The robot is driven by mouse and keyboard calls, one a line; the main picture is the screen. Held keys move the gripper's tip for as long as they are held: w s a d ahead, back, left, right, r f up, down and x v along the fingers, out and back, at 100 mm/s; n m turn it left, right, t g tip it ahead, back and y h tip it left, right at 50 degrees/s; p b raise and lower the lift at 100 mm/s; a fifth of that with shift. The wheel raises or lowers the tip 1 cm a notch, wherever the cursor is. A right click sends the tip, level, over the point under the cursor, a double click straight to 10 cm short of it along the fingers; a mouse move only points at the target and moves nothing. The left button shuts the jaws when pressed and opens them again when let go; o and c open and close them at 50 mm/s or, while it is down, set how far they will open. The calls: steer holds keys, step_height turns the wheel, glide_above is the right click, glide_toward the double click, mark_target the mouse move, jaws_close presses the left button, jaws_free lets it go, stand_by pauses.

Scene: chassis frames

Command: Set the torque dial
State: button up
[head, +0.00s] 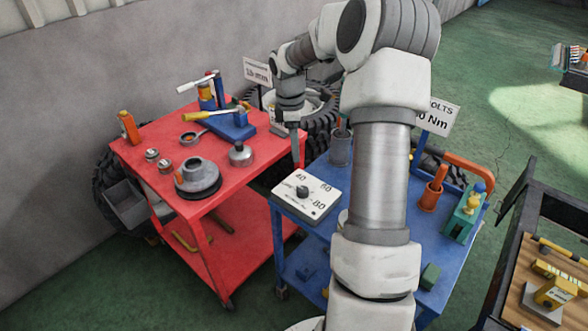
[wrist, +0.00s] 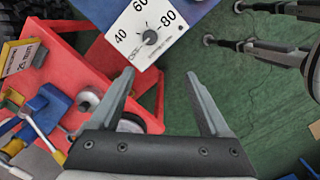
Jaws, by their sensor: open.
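The torque dial is a white plate (head: 320,204) with a dark round knob (head: 302,191), lying on the near left corner of the blue cart. Marks 40, 60 and 80 show around it. In the wrist view the plate (wrist: 165,18) and knob (wrist: 149,37) are at top centre, beyond the fingertips; I cannot tell surely where the knob points. My gripper (wrist: 161,75) is open and empty, apart from the knob. In the head view my gripper (head: 295,150) hangs above and behind the plate, by the red cart's edge. A sign (head: 437,115) reading "BOLTS" and "0 Nm" is partly hidden by my arm.
The red cart (head: 240,192) on the left holds a blue block with tools (head: 228,127), a grey hub (head: 197,178) and small parts. The blue cart (head: 290,218) also carries a grey cup (head: 341,148) and an orange holder (head: 431,197). Green floor lies between the carts.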

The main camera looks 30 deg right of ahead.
steer(key=y, duration=0.1)
glide_toward(303, 189)
steer(key=shift+n, duration=0.4)
step_height(303, 189, down, 9)
steer(key=shift+p, duration=0.6)
jaws_close()
